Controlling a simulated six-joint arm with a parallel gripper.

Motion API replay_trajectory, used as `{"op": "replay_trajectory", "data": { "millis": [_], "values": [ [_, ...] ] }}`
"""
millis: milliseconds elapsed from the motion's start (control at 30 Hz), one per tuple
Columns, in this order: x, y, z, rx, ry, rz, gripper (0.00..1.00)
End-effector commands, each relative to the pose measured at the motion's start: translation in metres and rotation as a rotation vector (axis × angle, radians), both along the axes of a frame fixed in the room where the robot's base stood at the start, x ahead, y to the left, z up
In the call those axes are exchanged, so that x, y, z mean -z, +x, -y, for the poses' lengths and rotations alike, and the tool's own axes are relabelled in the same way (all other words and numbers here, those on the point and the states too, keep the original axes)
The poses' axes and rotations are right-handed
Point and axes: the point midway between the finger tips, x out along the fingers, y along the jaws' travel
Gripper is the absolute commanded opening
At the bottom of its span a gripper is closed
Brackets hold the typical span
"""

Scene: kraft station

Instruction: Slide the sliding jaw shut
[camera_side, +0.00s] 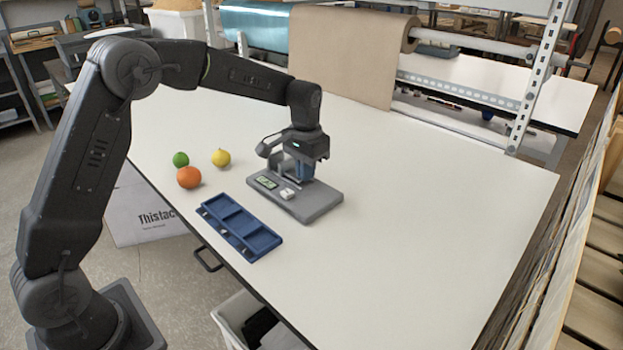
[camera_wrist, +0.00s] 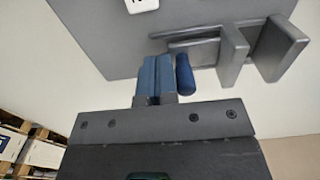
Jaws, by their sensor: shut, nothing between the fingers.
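The grey vise base plate (camera_side: 322,207) lies on the white table; it also shows in the wrist view (camera_wrist: 110,40). In the wrist view, two upright grey jaw blocks stand at the upper right, a left one (camera_wrist: 232,55) on a rail and a right one (camera_wrist: 277,48), with a gap between them. A dark blue rounded handle (camera_wrist: 185,75) stands left of the left block. My gripper (camera_wrist: 154,72) is shut and empty, its blue fingers just left of the handle. I cannot tell whether they touch. In the side view my gripper (camera_side: 306,174) hides much of the jaws.
A blue compartment tray (camera_side: 262,242) lies in front. An orange fruit (camera_side: 189,177), a green fruit (camera_side: 180,159) and a yellow fruit (camera_side: 221,157) lie left. The table's right side is clear.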

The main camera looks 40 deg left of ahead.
Motion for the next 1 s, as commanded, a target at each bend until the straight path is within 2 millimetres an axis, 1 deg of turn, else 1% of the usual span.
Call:
{"op": "replay_trajectory", "data": {
  "millis": [700, 1000],
  "values": [
    [0.000, 0.000, -0.025, -0.001, 0.000, 0.001, 0.00],
    [0.000, 0.000, -0.026, 0.000, 0.000, 0.001, 0.00]
  ]
}}
